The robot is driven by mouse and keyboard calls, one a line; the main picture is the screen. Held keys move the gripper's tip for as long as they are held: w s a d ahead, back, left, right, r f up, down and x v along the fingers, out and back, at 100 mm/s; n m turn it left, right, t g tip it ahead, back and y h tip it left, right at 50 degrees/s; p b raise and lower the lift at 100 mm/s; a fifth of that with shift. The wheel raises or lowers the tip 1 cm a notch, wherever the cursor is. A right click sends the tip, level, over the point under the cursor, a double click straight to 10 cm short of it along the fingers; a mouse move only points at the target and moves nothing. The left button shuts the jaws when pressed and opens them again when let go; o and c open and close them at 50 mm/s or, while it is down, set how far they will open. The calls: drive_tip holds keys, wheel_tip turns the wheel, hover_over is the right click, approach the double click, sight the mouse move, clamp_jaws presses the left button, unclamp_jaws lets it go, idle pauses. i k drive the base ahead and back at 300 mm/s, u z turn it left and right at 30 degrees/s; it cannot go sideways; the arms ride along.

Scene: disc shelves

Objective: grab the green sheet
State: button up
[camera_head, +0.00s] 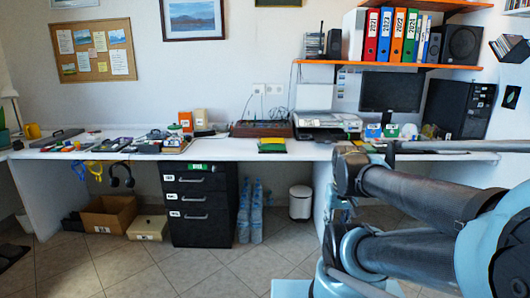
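My arm fills the lower right of the view, well to the right of the green item. I cannot make out my gripper or its fingers.
A printer (322,122), a monitor (391,92) and a dark computer case (456,107) stand on the desk at right. Many small items crowd its left part. A black drawer cabinet (201,215), water bottles (250,215) and a white bin (300,203) stand below. The middle floor is clear.

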sight(263, 147)
drive_tip(key=u, duration=1.15)
drive_tip(key=i, duration=1.7)
